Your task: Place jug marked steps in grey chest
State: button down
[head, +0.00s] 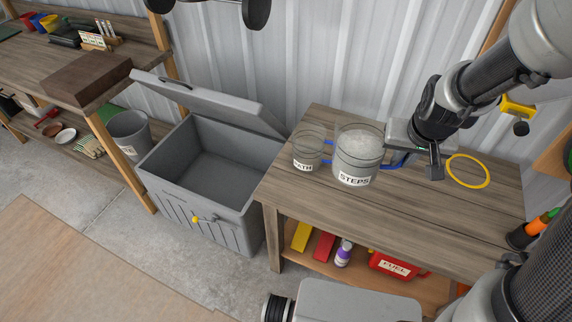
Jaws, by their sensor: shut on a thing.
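The jug marked STEPS (357,157) is a clear cylinder with a white label, pale contents and a blue handle on its right side. It stands upright at the wooden table (440,213); I cannot tell whether its base touches the top. My gripper (408,157) is at the jug's right, shut on the blue handle, and partly hides it. The grey chest (196,205) stands on the floor left of the table. Its lid (205,97) is raised and its visible inside is empty.
A smaller clear jug marked PATH (308,151) stands close left of the STEPS jug, near the chest. A yellow ring (467,171) lies on the table at right. A grey bucket (129,132) is left of the chest. A red fuel can (392,263) sits on the lower shelf.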

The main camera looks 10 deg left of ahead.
aim_at(216, 197)
jog(key=i+j, duration=0.1)
jog(key=j, duration=1.4)
jog(key=i+j, duration=0.15)
jog(key=j, duration=1.35)
jog(key=i+j, duration=0.15)
jog(key=j, duration=0.6)
jog(key=i+j, duration=0.1)
jog(key=j, duration=0.65)
